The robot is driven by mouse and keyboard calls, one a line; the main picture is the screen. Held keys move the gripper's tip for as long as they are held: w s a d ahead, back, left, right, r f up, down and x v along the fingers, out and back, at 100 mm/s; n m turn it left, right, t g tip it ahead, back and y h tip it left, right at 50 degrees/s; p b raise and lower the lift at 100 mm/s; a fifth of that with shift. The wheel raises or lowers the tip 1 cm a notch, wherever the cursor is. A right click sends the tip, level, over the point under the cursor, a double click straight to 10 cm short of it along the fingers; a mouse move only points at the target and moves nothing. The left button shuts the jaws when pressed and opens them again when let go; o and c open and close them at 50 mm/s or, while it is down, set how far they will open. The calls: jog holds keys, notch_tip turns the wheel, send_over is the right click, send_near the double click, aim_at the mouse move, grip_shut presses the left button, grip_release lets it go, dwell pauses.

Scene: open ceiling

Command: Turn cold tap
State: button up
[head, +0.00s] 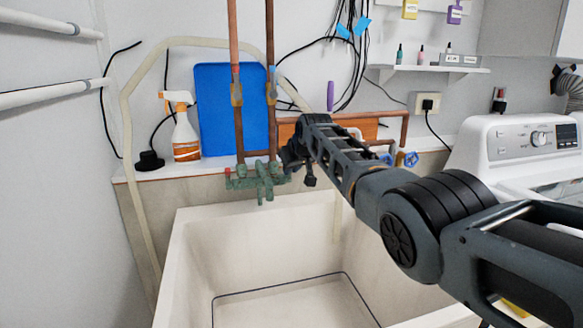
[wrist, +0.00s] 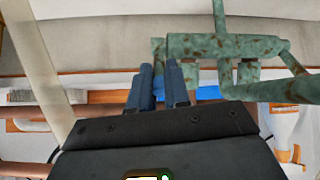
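The green, corroded tap (head: 258,180) is mounted at the back rim of the sink, below two copper pipes. A small red mark (head: 228,172) shows at its left end. Its right end is partly hidden by my gripper (head: 292,158), which is right beside it. In the wrist view, which looks upside down, the tap (wrist: 220,46) spans the upper right. The two dark blue fingers of my gripper (wrist: 159,70) point at its left end, with a narrow gap between them. A green stub of the tap shows at that gap; I cannot tell whether the fingers touch it.
The white sink (head: 190,250) lies below the tap. A spray bottle (head: 184,130) and a blue board (head: 215,85) stand behind on the left. Copper pipes (head: 234,60) rise close to the tap. Blue valve wheels (head: 410,159) and a washing machine (head: 500,140) are on the right.

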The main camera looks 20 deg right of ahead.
jog(key=o, duration=0.4)
jog(key=shift+r, duration=0.1)
jog(key=v, duration=0.7)
jog(key=shift+s+p, duration=0.3)
jog(key=shift+p, duration=0.1)
jog(key=shift+r, duration=0.15)
